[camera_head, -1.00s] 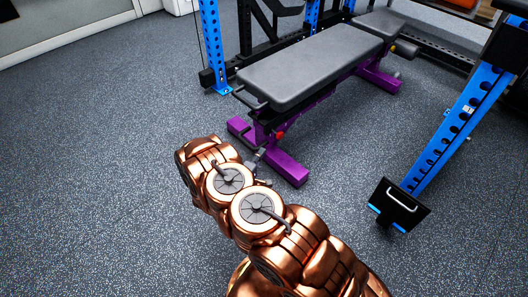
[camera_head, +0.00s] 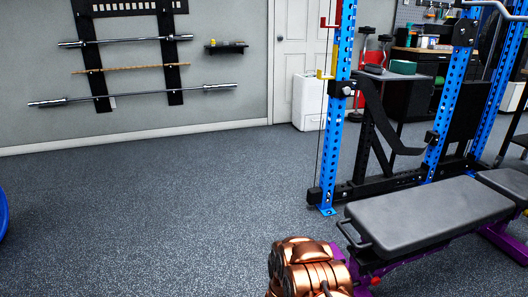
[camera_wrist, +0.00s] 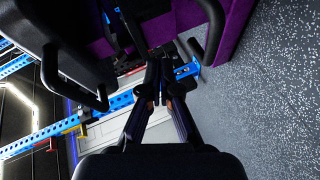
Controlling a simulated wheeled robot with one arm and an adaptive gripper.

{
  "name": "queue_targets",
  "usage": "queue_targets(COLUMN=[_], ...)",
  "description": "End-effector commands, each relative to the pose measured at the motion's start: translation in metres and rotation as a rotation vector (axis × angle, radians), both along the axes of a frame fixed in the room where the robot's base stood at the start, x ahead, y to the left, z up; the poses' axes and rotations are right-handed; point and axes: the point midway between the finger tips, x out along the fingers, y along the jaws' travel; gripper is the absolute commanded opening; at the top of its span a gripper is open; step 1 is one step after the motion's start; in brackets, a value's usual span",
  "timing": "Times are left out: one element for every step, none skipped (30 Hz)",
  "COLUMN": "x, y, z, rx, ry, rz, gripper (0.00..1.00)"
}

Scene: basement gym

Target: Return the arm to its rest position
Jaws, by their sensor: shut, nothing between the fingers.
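My copper arm (camera_head: 308,268) shows at the bottom of the head view, just left of the bench. My gripper is not visible there. In the wrist view my gripper (camera_wrist: 160,82) has its two dark fingers together with nothing between them. The weight bench (camera_head: 430,217) has a grey pad and purple frame. In the wrist view the bench's purple frame (camera_wrist: 232,28) and black parts lie around and beyond the fingertips; I cannot tell the exact gap.
A blue rack upright (camera_head: 338,120) stands behind the bench. A white cabinet (camera_head: 308,101) is by the door (camera_head: 294,50). Barbells (camera_head: 130,95) hang on the left wall. The rubber floor (camera_head: 150,200) at left and centre is clear, except a blue object (camera_head: 2,215) at the left edge.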

Motion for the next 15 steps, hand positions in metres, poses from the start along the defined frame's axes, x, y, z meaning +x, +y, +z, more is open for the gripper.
queue_targets(x=[0.008, 0.012, 0.017, 0.02, 0.023, 0.028, 0.031, 0.034, 0.036, 0.038, 0.04, 0.042, 0.042, 0.043, 0.043], y=[0.009, 0.015, 0.023, 0.029, 0.035, 0.043, 0.05, 0.057, 0.065, 0.071, 0.078, 0.086, 0.093, 0.099, 0.107], z=[0.023, 0.028, 0.038, 0.045, 0.051, 0.062, 0.07, 0.078, 0.089, 0.097, 0.107, 0.119, 0.127, 0.137, 0.15], rx=[0.065, 0.107, 0.16, 0.199, 0.239, 0.287, 0.326, 0.364, 0.409, 0.447, 0.481, 0.526, 0.56, 0.592, 0.636], ry=[-0.01, -0.011, -0.017, -0.018, -0.018, -0.021, -0.023, -0.022, -0.022, -0.02, -0.02, -0.016, -0.01, -0.009, -0.002], rz=[0.01, 0.017, 0.026, 0.033, 0.038, 0.049, 0.056, 0.064, 0.073, 0.078, 0.087, 0.096, 0.104, 0.111, 0.121], gripper=[0.0, 0.0, 0.0, 0.0, 0.0, 0.0, 0.0, 0.0, 0.0, 0.0, 0.0, 0.0, 0.0, 0.0, 0.0])
